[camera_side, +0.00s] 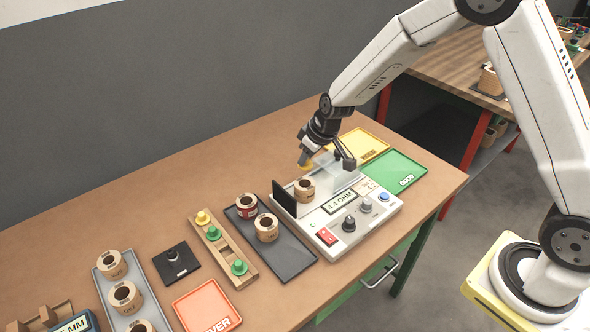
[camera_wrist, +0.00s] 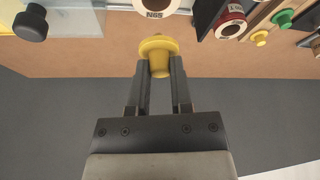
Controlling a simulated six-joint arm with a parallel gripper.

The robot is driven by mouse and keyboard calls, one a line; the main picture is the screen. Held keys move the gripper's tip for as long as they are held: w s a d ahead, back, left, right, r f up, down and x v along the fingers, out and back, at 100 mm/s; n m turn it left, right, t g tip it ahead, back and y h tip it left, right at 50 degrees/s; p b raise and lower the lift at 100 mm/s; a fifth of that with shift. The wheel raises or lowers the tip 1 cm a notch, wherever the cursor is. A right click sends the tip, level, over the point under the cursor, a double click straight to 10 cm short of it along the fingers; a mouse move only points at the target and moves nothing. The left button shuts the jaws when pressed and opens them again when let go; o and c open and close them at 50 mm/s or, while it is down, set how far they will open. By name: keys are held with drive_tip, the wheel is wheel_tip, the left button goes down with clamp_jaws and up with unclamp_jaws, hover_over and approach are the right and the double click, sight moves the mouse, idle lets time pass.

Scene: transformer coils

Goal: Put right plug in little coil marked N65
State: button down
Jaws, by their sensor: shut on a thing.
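My gripper (camera_wrist: 158,72) is shut on a yellow plug (camera_wrist: 158,50), with its wide flange facing the coils. In the side view the held plug (camera_side: 304,161) is in the air above and behind a small tan coil (camera_side: 304,189) on the white tester. That coil also shows at the top edge of the wrist view (camera_wrist: 155,8), with a label that seems to read N65. The plug is apart from the coil. A wooden plug rack (camera_side: 225,251) holds another yellow plug (camera_side: 202,217) and two green plugs (camera_side: 239,267).
The white tester (camera_side: 345,232) has a dark upright plate (camera_side: 284,199), a clear cover and knobs. A dark tray (camera_side: 290,260) holds two coils, one with a red band. Yellow (camera_side: 371,143) and green GOOD (camera_side: 408,177) trays lie to the right. The table behind the trays is clear.

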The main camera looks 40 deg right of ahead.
sight(309, 165)
drive_tip(key=shift+f, duration=2.15)
drive_tip(key=shift+f, duration=0.8)
drive_tip(key=shift+c, duration=0.2)
unclamp_jaws()
drive_tip(key=shift+r, duration=3.1)
drive_tip(key=s+d+r+m, duration=0.1)
drive_tip(key=s+r, duration=0.1)
drive_tip(key=s, duration=0.9)
drive_tip(key=s+d+r+m+g+h, duration=0.1)
drive_tip(key=s+d+r+m, duration=0.1)
drive_tip(key=s, duration=0.9)
drive_tip(key=shift+s+d+r+g, duration=0.2)
drive_tip(key=shift+s+r+g, duration=0.1)
drive_tip(key=shift+r, duration=0.55)
